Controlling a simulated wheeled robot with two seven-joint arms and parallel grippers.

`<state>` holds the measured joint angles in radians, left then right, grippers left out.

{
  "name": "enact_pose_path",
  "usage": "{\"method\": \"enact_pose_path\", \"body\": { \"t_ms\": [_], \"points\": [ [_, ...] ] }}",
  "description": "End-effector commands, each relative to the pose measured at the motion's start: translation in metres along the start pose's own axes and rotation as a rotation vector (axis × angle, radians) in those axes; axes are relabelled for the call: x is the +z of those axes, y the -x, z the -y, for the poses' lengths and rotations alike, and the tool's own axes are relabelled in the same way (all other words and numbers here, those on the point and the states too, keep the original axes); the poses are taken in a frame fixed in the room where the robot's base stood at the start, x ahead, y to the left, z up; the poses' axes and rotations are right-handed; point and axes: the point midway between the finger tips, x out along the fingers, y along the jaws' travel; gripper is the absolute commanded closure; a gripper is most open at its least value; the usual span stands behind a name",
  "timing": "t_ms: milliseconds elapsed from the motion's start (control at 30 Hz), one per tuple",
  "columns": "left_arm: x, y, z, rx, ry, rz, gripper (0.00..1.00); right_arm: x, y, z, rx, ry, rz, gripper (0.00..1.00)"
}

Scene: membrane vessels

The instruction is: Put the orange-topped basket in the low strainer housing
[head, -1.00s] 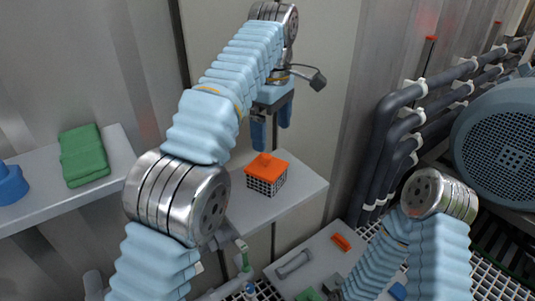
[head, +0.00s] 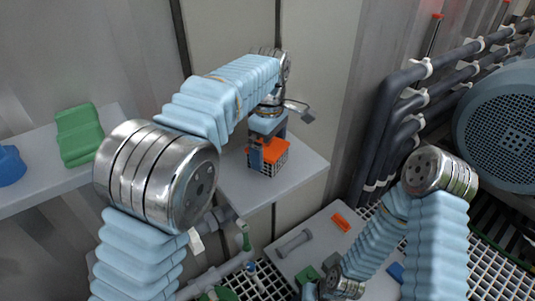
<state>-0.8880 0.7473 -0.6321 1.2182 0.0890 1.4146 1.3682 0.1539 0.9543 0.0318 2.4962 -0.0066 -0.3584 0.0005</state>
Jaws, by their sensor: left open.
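The orange-topped basket (head: 281,158) has an orange lid and a dark-and-white grid body. It stands upright on the grey shelf (head: 305,180) in the middle of the head view. My left gripper (head: 268,152) is open and lowered over the basket from above, with a blue finger in front of its left part. The fingers partly hide the lid, and I cannot tell whether they touch it. I cannot make out the low strainer housing.
A green block (head: 80,135) and a blue part (head: 10,166) lie on the left shelf. A lower bench holds a grey handle-like part (head: 294,243) and an orange piece (head: 340,222). Dark pipes (head: 385,130) and a large blue-grey motor (head: 500,135) stand at right.

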Motion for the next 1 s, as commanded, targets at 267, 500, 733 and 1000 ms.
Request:
{"method": "enact_pose_path", "body": {
  "t_ms": [267, 500, 733, 1000],
  "points": [
    [0.0002, -0.0145, -0.0002, 0.000, 0.000, -0.001, 0.00, 0.0000, 0.0008, 0.0003, 0.000, 0.000, 0.000, 0.45],
    [0.0003, -0.0143, -0.0003, 0.000, 0.000, 0.000, 0.23, 0.0000, 0.0007, 0.0003, 0.000, 0.000, 0.000, 0.45],
    [0.0003, -0.0138, -0.0003, 0.001, 0.000, 0.000, 0.49, 0.0000, 0.0008, 0.0003, 0.000, 0.000, 0.000, 0.45],
    [0.0003, -0.0073, -0.0009, 0.002, -0.001, 0.000, 0.49, 0.0000, 0.0006, 0.0003, 0.000, 0.000, 0.000, 0.45]
  ]
}}
